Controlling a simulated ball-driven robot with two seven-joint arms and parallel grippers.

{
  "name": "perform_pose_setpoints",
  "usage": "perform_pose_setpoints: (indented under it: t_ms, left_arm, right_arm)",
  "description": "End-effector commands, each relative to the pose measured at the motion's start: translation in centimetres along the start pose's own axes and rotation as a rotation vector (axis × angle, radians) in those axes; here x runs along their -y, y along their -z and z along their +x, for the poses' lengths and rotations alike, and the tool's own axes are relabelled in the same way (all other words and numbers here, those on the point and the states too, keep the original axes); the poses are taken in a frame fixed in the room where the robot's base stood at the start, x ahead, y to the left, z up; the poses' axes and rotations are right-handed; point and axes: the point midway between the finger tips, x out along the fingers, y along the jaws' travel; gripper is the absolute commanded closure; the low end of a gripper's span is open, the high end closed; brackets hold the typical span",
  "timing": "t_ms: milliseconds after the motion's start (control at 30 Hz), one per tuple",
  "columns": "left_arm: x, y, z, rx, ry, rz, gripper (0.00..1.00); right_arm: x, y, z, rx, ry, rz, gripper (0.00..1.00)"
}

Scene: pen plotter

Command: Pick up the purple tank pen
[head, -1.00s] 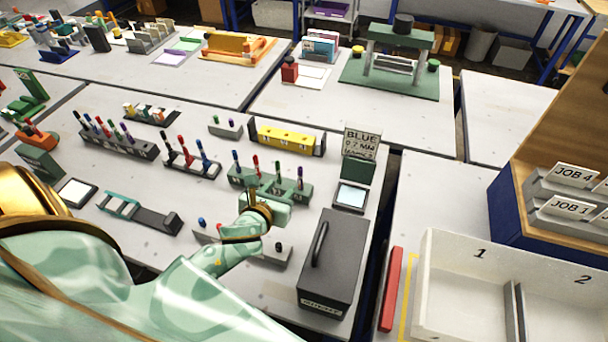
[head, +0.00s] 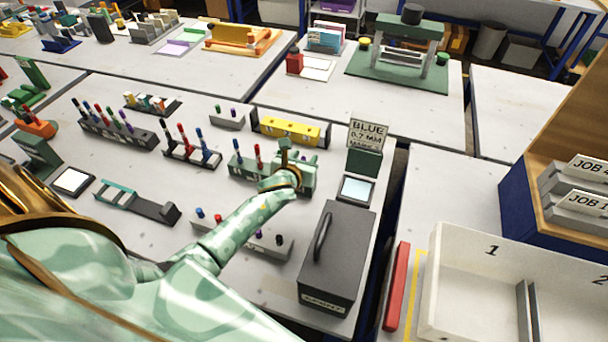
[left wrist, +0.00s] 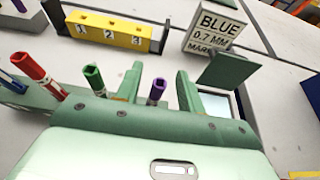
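A purple pen (left wrist: 157,92) stands upright between the two pale green fingers of my left gripper (left wrist: 160,82) in the left wrist view. The fingers are spread, with gaps beside the pen. A green pen (left wrist: 94,78) stands just left of the fingers, and a red pen (left wrist: 38,72) further left. In the head view, my left gripper (head: 287,150) is over the right end of the green pen rack (head: 240,172). The rack's blue pen (head: 238,145) and red pen (head: 259,157) still show. My right gripper is not in view.
A dark box with a handle (head: 338,255) stands right of my left arm. A sign reading BLUE 0.7 MM (head: 367,135) stands behind a small screen (head: 356,189). A yellow numbered block (head: 290,130) lies behind the rack. A grey pen block (head: 265,243) sits in front.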

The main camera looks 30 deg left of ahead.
Motion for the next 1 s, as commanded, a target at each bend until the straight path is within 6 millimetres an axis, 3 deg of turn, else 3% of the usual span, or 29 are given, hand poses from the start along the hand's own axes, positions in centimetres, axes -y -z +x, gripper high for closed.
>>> perform_pose_setpoints:
  t_ms: [167, 300, 667, 1000]
  left_arm:
    - [0.0, -0.1, -0.1, 0.000, 0.000, 0.000, 0.64]
    - [0.0, -0.1, -0.1, 0.000, 0.000, 0.000, 1.00]
    - [-0.1, -0.6, -0.3, 0.001, -0.001, 0.001, 1.00]
    - [-0.1, -7.3, -3.0, 0.004, 0.000, 0.002, 1.00]
  right_arm:
    - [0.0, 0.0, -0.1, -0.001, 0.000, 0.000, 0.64]
    - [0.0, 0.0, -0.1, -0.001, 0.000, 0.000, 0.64]
    - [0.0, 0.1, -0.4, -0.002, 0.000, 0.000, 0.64]
    - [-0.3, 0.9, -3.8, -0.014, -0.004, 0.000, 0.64]
